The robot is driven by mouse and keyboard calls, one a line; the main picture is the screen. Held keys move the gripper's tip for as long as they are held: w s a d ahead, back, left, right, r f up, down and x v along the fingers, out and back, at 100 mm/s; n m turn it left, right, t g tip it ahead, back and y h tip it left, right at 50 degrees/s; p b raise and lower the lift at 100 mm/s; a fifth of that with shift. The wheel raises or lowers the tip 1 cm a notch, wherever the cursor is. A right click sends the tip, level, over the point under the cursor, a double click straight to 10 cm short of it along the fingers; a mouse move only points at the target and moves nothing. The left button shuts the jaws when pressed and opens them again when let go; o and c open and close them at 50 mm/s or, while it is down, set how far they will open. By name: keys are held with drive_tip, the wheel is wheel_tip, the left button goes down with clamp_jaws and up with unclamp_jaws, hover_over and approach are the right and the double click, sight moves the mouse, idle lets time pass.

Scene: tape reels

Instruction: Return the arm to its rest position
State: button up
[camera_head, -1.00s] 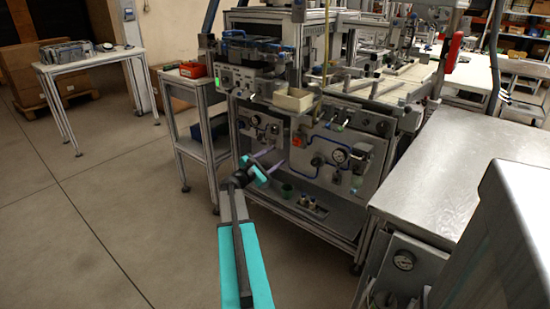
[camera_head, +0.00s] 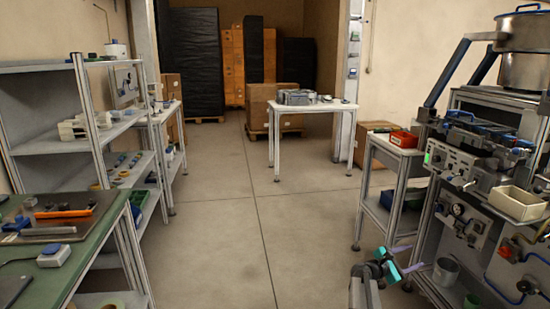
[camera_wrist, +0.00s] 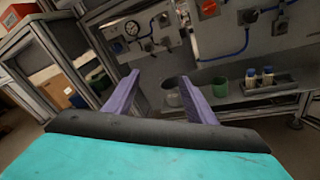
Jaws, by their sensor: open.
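My gripper (camera_head: 406,257) is at the lower right of the head view, in front of the machine's lower bay. Its two purple fingers stand apart with nothing between them. In the wrist view the open fingers (camera_wrist: 160,100) point toward the machine's lower shelf. Most of my arm is out of the head view.
The machine (camera_head: 470,172) stands close on the right, with a small side table (camera_head: 403,153) beside it. A green workbench (camera_head: 85,250) and grey shelving (camera_head: 90,130) line the left. A white table (camera_head: 315,106) stands farther back. The floor (camera_head: 245,230) between is clear.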

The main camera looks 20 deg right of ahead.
drive_tip(key=w+a+f+t+y+p, duration=0.1)
drive_tip(key=w+a+f, duration=0.15)
drive_tip(key=a, duration=0.25)
drive_tip(key=w+a+f+n+y+p, duration=0.1)
drive_tip(key=w+a+f, duration=0.1)
drive_tip(key=a+f, duration=0.3)
drive_tip(key=w+a+f+t+y+p, duration=0.1)
drive_tip(key=w+a+f, duration=0.1)
drive_tip(key=a, duration=0.4)
drive_tip(key=s+a+f+y+p, duration=0.2)
drive_tip(key=a+f, duration=0.3)
drive_tip(key=a, duration=0.4)
drive_tip(key=s+a+f+y+p, duration=0.1)
drive_tip(key=s+a+f, duration=0.1)
drive_tip(key=a+f, duration=0.5)
drive_tip(key=s+a+f+m+g+y+p, duration=0.2)
drive_tip(key=s+a+m+y, duration=0.3)
drive_tip(key=s+a, duration=0.8)
drive_tip(key=s+a+f+m+g+y+p, duration=0.2)
drive_tip(key=s+a+f+m+g+y, duration=0.2)
drive_tip(key=s+a, duration=0.9)
drive_tip(key=a+m+y, duration=0.2)
drive_tip(key=a+m, duration=0.2)
drive_tip(key=a, duration=0.4)
drive_tip(key=shift+s+a+g, duration=0.35)
drive_tip(key=shift+s+g, duration=0.05)
